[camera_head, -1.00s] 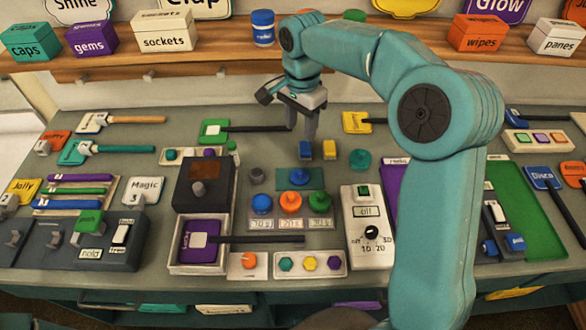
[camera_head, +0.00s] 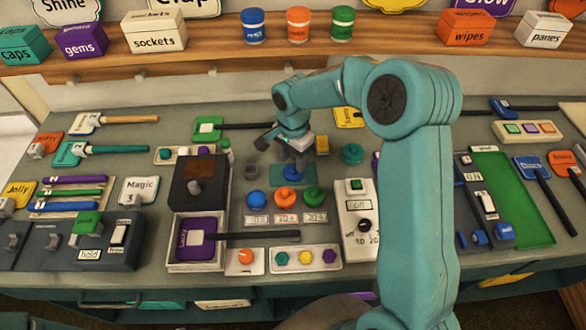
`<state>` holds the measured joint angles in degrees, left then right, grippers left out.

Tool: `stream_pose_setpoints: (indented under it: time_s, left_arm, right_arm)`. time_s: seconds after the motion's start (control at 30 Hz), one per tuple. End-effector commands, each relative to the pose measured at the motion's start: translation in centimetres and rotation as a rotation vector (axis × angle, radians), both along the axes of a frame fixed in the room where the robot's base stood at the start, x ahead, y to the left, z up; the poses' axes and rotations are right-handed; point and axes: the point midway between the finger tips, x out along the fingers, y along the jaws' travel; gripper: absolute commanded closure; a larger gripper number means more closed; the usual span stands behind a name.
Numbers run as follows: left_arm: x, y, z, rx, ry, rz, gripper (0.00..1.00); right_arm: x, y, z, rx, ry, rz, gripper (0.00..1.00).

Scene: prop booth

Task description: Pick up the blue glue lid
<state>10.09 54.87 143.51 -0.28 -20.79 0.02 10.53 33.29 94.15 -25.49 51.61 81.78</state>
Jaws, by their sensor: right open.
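A small round blue piece (camera_head: 292,173), which looks like the blue glue lid, lies on a teal pad (camera_head: 310,181) near the middle of the bench. My right gripper (camera_head: 291,174) points down over it with its fingers open. The fingers are at the lid, one on each side as far as I can see. Whether they touch it I cannot tell. The gripper partly hides the lid. My left gripper is not in view.
Blue (camera_head: 256,201), orange (camera_head: 285,199) and green (camera_head: 313,197) knobbed weights stand just in front of the pad. A dark box (camera_head: 199,181) is to the left, a white dial box (camera_head: 357,212) to the right.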

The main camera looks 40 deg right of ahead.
Motion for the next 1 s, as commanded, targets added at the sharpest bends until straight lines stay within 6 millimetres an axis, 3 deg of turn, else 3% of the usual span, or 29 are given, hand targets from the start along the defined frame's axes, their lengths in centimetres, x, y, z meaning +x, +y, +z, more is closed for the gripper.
stream_pose_setpoints:
  time_s: [0.03, 0.2, 0.43, 0.47, 0.6, 1.0]
  left_arm:
    - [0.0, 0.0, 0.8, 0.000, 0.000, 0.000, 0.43]
    - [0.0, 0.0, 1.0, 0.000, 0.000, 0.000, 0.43]
    - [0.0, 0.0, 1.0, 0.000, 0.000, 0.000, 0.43]
    - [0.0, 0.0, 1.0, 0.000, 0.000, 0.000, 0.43]
    - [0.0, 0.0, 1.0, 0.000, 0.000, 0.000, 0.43]
    - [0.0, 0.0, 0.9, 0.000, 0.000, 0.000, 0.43]
  right_arm:
    - [-0.2, 0.1, -0.6, 0.002, 0.007, 0.000, 0.52]
    - [0.0, 0.1, -2.7, 0.001, 0.001, -0.001, 0.52]
    - [0.0, 0.1, -3.0, 0.001, 0.000, -0.001, 0.52]
    - [0.0, 0.1, -3.0, 0.001, 0.000, -0.001, 0.55]
    - [0.0, 0.1, -3.0, 0.001, 0.000, -0.001, 1.00]
    - [0.0, 0.0, -2.7, 0.000, -0.002, -0.001, 1.00]
